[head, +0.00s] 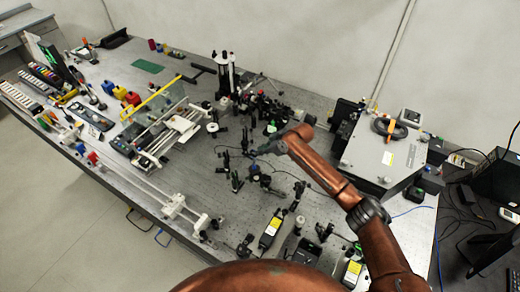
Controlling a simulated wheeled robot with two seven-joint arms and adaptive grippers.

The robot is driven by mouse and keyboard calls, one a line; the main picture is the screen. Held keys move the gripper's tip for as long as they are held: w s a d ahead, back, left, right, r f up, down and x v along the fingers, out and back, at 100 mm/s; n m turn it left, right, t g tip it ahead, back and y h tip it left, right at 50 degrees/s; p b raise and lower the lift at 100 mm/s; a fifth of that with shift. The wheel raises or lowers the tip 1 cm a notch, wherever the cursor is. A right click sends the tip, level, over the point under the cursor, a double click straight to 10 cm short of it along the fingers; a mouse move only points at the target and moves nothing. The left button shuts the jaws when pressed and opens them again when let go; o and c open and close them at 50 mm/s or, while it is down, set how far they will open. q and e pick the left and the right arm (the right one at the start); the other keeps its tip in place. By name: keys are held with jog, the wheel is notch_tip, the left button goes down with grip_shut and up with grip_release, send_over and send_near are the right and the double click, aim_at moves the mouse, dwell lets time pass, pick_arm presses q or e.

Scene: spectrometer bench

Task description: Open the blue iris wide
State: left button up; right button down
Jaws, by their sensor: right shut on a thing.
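My right gripper (268,147) reaches in from the right, low over the dark optic mounts in the middle of the bench. Its jaws are shut on a small part there, which the gripper and the picture's small size mostly hide. I cannot make out a blue iris for certain among these mounts. A dark mount with a faint blue tint (254,171) stands just below and left of the gripper. My left gripper is not in view.
Several dark posts and mounts crowd the grey bench (200,165) around the gripper. A large grey box (375,157) stands to the right. A white rail instrument (178,130) is at the left. Two yellow-labelled black boxes (270,232) (352,272) sit near the front.

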jog(key=c, duration=2)
grip_release()
jog(key=v, duration=1.2)
